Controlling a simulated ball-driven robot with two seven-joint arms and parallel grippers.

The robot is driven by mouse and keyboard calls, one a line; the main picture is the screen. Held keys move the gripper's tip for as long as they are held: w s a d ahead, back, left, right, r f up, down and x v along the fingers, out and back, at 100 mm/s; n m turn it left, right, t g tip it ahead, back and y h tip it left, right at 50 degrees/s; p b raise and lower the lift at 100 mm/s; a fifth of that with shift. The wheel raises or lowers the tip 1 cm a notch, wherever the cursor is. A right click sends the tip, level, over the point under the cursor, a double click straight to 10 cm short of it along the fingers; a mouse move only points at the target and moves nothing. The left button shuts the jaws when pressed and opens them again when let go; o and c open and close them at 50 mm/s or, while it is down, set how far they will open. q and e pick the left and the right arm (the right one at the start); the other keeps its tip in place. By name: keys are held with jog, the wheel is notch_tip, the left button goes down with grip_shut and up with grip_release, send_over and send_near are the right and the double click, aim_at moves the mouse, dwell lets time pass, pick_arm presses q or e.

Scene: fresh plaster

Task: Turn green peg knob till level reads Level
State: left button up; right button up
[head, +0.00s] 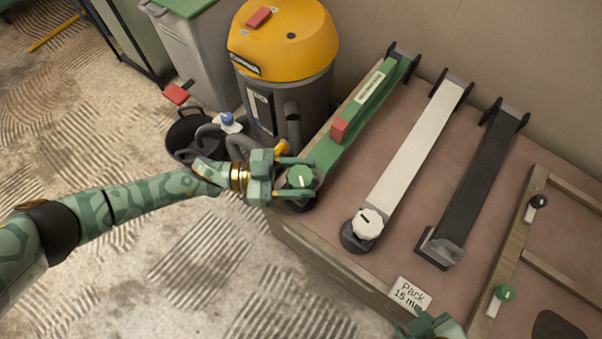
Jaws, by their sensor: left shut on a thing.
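A long green bar (336,148) lies slanted on the workbench, with a pale label or level strip (370,87) near its far end; its writing is too small to read. A red block (339,130) sits on the bar. At its near end is a round green knob (300,176) with a white mark. My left gripper (298,178) is shut on this knob, its fingers on either side. My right gripper (432,325) shows only partly at the bottom edge, and its fingers cannot be made out clearly.
A white bar (415,143) with a white knob (368,223) and a dark bar (482,175) lie to the right. A wooden frame (511,262) carries a second green knob (504,292). A "Pack 15 m..." card (410,294) is at the front edge. A yellow-topped vacuum (283,40) stands behind.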

pick_arm(q)
jog(key=shift+a+m+g, duration=0.1)
jog(key=shift+m+g, duration=0.3)
jog(key=shift+g, duration=0.2)
pick_arm(e)
jog(key=shift+w+a+r, duration=0.2)
jog(key=shift+w+a, duration=0.05)
pick_arm(q)
jog(key=o, duration=1)
pick_arm(e)
jog(key=shift+w+f, duration=0.1)
jog(key=shift+d, duration=0.1)
pick_arm(q)
jog(key=shift+a, duration=0.25)
jog(key=shift+w+a+p, duration=0.15)
jog(key=shift+w+a, duration=0.05)
jog(key=shift+a, duration=2.4)
jog(key=shift+w+a+p, duration=0.1)
jog(key=shift+w+a, duration=0.05)
jog(key=shift+a, duration=2.5)
jog(key=shift+w+a+p, duration=0.15)
jog(key=shift+w+a, duration=0.05)
jog(key=shift+a, duration=2.4)
pick_arm(e)
jog(key=shift+s+d+f, duration=0.3)
jog(key=shift+s+d, duration=0.2)
jog(key=shift+s, duration=0.05)
